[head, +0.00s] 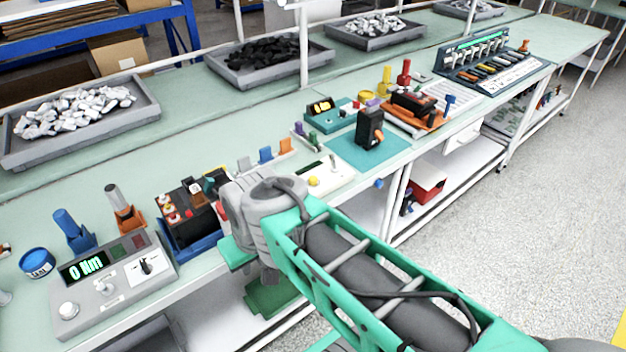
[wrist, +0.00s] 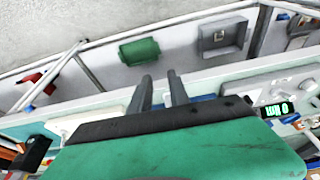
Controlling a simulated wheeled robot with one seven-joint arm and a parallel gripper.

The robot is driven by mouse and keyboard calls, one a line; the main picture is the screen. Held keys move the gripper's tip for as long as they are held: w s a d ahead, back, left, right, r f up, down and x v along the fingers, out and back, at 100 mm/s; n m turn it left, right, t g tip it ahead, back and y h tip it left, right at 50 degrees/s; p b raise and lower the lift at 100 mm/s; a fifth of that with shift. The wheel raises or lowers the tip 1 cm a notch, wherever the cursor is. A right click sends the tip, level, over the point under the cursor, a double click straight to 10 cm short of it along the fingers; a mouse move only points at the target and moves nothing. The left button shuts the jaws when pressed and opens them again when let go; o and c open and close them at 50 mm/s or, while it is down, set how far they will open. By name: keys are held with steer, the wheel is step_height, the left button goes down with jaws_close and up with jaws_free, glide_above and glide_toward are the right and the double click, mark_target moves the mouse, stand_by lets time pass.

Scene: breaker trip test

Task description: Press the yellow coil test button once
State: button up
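A small yellow button (head: 314,181) sits on a cream box (head: 336,178) on the near bench edge, just right of my wrist in the head view. A pale box (wrist: 82,120) at the left of the wrist view may be the same box; no yellow button can be made out there. My gripper (wrist: 159,76) shows two dark fingers with a gap between them and nothing held. In the head view my arm hides the fingers. The fingers lie over the bench's front edge in the wrist view, apart from the cream box.
A torque tester (head: 110,280) reading 0 Nm stands at the left. A black unit in a blue holder (head: 190,238) is beside my wrist. A black breaker (head: 369,128) stands on a teal mat (head: 345,153) to the right. Trays of parts line the back. Open floor lies right.

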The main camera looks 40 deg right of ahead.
jaws_close()
stand_by(1.4)
